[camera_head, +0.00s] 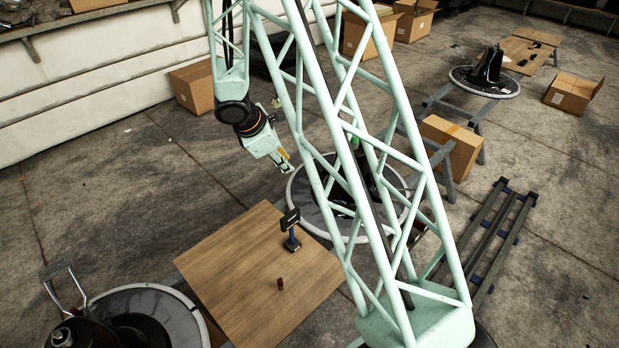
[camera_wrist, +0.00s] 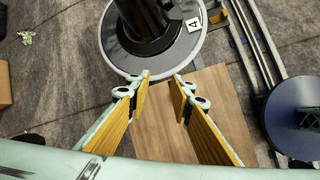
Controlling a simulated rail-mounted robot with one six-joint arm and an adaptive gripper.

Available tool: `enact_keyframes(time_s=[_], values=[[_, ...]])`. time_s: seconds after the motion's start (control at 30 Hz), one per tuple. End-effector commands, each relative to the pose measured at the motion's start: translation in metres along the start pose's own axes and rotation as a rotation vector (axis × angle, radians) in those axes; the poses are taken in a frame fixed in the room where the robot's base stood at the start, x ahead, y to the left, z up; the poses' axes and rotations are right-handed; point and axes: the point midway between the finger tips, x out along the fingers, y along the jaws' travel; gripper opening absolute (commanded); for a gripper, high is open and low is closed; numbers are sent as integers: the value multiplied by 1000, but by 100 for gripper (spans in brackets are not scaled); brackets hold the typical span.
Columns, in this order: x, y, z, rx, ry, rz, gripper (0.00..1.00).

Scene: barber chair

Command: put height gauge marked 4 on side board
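My gripper (camera_head: 287,168) hangs in the air near the back edge of the wooden side board (camera_head: 225,265). In the wrist view my gripper (camera_wrist: 162,77) is open, with nothing between its yellow-padded fingers. The board (camera_wrist: 205,88) shows below and between them. A white tag marked 4 (camera_wrist: 193,23) is on the round base beyond the fingertips. I cannot tell which thing is the height gauge. A blue upright piece with a black head (camera_head: 291,231) stands on the board's right part, and a small dark red piece (camera_head: 280,284) is on the board nearer the front.
A round black and grey chair base (camera_head: 299,193) with a pale rim stands behind the board, partly hidden by my frame. Another round base (camera_head: 180,312) is at the front left. Dark rails (camera_head: 487,238) lie on the right. Cardboard boxes (camera_head: 192,88) stand farther back. The board's left part is clear.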

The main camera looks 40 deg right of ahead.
Motion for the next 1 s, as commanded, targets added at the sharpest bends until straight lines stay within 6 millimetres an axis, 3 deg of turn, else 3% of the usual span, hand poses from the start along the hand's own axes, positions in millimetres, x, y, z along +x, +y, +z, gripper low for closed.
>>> enact_keyframes(time_s=[0.57, 1.0], values=[[-113, -15, 54, 267, -1, 18, 20], [-189, -46, 86, 464, 21, 14, 20]])
